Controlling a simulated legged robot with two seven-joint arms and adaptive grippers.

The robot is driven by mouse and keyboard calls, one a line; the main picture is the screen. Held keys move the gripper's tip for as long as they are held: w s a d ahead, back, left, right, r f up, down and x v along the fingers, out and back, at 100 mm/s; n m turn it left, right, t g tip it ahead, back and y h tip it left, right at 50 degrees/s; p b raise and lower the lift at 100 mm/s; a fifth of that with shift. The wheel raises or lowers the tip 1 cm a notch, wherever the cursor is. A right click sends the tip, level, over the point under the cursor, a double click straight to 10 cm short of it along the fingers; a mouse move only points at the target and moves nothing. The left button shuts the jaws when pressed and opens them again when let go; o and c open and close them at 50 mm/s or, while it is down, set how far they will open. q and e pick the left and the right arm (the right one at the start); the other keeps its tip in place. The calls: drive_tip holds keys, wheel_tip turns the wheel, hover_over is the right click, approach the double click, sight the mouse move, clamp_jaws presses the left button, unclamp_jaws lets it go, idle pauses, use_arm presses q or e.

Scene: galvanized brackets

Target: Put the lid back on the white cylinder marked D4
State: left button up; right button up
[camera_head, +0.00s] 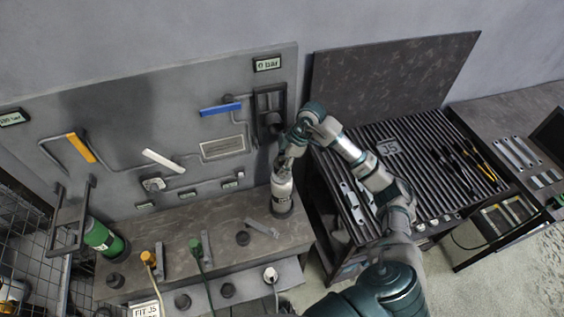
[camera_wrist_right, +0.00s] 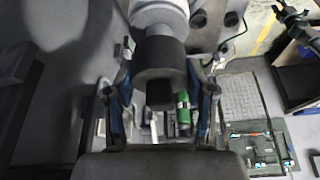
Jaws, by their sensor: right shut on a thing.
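A white cylinder (camera_head: 282,187) stands upright at the right end of the grey bench, in a dark round base. Its marking is too small to read. My right gripper (camera_head: 289,155) is directly over its top. In the right wrist view the white cylinder (camera_wrist_right: 158,12) is at the top, with a dark round lid (camera_wrist_right: 160,57) in line with it. My right gripper (camera_wrist_right: 160,100) is shut on the lid, a blue-edged finger at each side. I cannot tell whether the lid is fully seated. My left gripper is not in view.
A green cylinder (camera_head: 103,238) is at the bench's left end. Plugs with cables and dark knobs line the front of the bench (camera_head: 225,232). A wall panel with handles (camera_head: 220,106) rises behind. A slatted table (camera_head: 425,175) with tools stands right.

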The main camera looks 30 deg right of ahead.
drive_tip(key=o, duration=1.5)
drive_tip(key=shift+o, duration=0.2)
drive_tip(key=shift+r, duration=0.1)
drive_tip(key=shift+r+p, duration=3.45)
drive_tip(key=shift+r, duration=0.05)
drive_tip(key=shift+w+f, duration=0.1)
drive_tip(key=shift+f, duration=0.05)
drive_tip(key=c, duration=1.6)
clamp_jaws()
